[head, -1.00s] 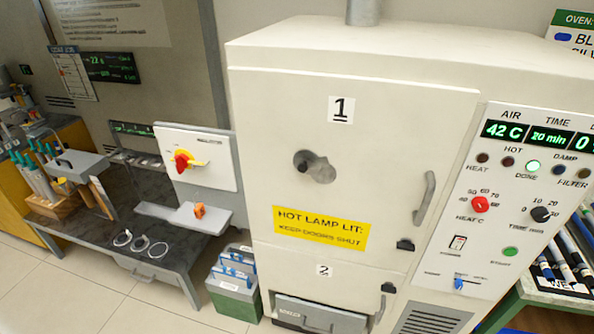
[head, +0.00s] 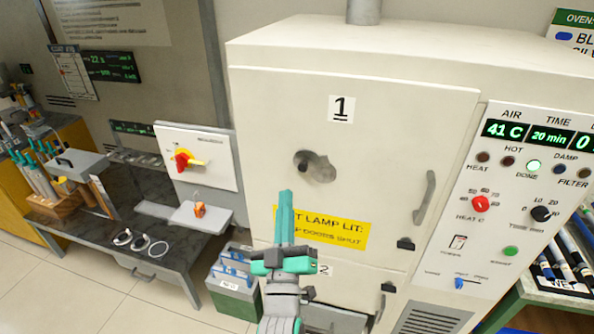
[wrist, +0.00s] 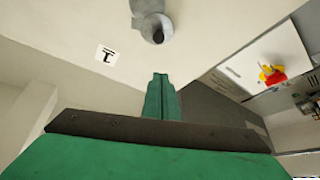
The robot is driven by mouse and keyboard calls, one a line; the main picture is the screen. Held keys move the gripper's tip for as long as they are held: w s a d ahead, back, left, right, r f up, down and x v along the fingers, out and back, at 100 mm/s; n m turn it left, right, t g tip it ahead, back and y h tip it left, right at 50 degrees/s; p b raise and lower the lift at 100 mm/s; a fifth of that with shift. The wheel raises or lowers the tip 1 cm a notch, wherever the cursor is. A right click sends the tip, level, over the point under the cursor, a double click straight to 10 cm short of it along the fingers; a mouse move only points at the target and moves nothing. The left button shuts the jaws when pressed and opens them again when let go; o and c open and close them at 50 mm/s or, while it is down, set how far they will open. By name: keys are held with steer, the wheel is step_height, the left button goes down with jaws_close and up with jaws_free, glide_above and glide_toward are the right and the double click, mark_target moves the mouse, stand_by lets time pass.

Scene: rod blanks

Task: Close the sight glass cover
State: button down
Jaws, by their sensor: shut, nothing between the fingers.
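The sight glass (head: 315,166) is a small round dark port with a grey round cover beside it, in the middle of the white oven door marked 1. The cover appears swung aside to the lower right, though the parts are small and hard to separate. In the wrist view the grey sight glass fitting (wrist: 154,22) shows at the top, beyond my fingertips. My gripper (head: 286,195) is shut and empty, pointing up in front of the yellow warning sign, below the sight glass. It also shows in the wrist view (wrist: 160,80). It appears apart from the cover.
The oven door's grey handle (head: 425,198) is right of the sight glass, and a black latch (head: 405,244) is below. The control panel (head: 520,200) is farther right. A switch box (head: 197,158) with a red knob stands left. A green bin (head: 234,290) is on the floor.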

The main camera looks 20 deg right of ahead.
mark_target(306, 165)
steer(key=s+r+x, duration=0.1)
steer(key=x, duration=1)
steer(key=shift+h, duration=0.3)
steer(key=shift+d+f, duration=0.55)
steer(key=shift+f, duration=0.35)
steer(key=shift+d+f, duration=0.6)
steer(key=shift+f, duration=0.3)
